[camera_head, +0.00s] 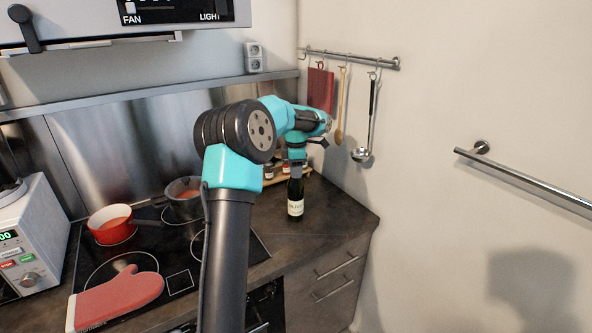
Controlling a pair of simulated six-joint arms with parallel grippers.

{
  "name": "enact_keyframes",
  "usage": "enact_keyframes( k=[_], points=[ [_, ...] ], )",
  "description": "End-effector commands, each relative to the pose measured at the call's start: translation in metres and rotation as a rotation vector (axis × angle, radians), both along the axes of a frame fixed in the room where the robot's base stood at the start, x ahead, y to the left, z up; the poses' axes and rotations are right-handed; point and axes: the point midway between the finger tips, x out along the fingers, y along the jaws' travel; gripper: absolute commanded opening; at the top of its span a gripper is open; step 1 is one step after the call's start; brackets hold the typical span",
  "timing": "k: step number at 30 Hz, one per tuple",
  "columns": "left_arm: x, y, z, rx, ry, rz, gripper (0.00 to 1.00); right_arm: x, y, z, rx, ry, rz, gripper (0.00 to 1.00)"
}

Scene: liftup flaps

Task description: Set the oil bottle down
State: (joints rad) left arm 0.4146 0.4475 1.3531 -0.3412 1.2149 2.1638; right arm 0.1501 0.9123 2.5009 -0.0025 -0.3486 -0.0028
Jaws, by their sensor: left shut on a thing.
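A dark oil bottle (295,196) with a pale label stands upright at the right end of the dark countertop (335,212). Its base appears to be at the counter surface, but I cannot tell whether it touches. My left gripper (296,168) comes down from above and is shut on the bottle's neck. The arm hides part of the counter to the left of the bottle. My right gripper does not show.
A low wooden rack with small jars (270,170) stands behind the bottle. The hob holds a red pot (112,224) and a dark pot (184,199). A red oven mitt (115,301) lies at the front left. A ladle (362,153) hangs from the wall rail (350,57).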

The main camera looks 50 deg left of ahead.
Motion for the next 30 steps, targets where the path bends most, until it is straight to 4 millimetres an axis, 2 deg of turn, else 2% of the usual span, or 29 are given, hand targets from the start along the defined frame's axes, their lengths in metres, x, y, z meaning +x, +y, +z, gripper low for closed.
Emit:
enact_keyframes(
  k=[9,10,18,26,30],
  points=[
    [0.0001,0.0001,-0.0013,0.001,-0.002,0.0,0.0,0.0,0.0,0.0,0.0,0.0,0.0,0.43],
    [0.0,-0.0001,-0.0026,0.0,0.0,0.0,0.34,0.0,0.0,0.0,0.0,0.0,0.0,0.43],
    [0.0001,-0.0002,-0.0023,0.0,0.0,0.0,0.59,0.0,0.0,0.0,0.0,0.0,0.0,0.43],
    [0.0002,-0.0002,-0.0014,0.0,-0.001,0.0,0.59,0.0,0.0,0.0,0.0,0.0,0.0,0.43],
    [0.0005,-0.0003,0.0057,0.001,-0.002,0.0,0.59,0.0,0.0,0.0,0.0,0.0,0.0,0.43]
  ],
)
